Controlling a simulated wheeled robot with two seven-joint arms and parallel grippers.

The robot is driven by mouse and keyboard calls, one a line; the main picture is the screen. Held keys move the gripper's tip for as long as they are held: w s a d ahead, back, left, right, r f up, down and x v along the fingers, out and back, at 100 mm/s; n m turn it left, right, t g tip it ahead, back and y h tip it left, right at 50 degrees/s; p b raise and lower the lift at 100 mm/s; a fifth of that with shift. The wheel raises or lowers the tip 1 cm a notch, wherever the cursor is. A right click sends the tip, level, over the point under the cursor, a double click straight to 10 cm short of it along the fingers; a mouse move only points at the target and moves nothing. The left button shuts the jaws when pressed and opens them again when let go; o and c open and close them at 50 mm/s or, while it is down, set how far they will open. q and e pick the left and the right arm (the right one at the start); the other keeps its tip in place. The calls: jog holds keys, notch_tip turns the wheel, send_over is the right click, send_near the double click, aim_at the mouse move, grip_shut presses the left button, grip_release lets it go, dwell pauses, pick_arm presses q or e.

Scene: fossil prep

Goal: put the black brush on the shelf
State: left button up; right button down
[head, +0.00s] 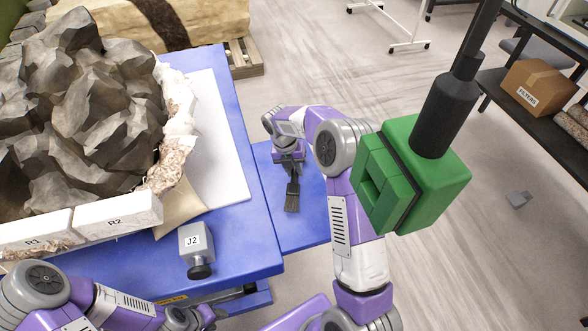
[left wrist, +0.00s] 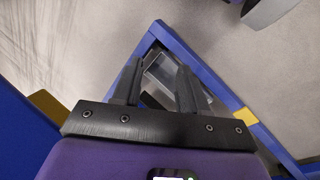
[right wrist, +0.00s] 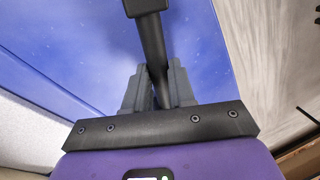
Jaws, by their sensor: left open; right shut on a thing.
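The black brush (head: 292,199) hangs from my right gripper (head: 289,160), bristle end down, over a lower blue surface (head: 313,214) beside the main table. My right gripper is shut on its handle. In the right wrist view the dark handle (right wrist: 153,45) runs between the fingers (right wrist: 156,88) to a block-like end, with blue surface behind. My left gripper (head: 213,318) is low at the bottom left of the head view. It is open and empty in the left wrist view (left wrist: 155,80). A dark shelf (head: 538,122) stands at the right, some way from both grippers.
A FILTERS box (head: 538,88) sits on the dark shelf.

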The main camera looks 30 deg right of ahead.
jog(key=c, duration=0.9)
grip_release()
jog(key=shift+c, duration=0.2)
notch_tip(320, 180, up, 12)
jog(key=w+a+p, duration=0.1)
jog(key=a+p, duration=0.1)
jog(key=p, duration=0.1)
jog(key=shift+w, duration=0.25)
jog(key=shift+s, duration=0.1)
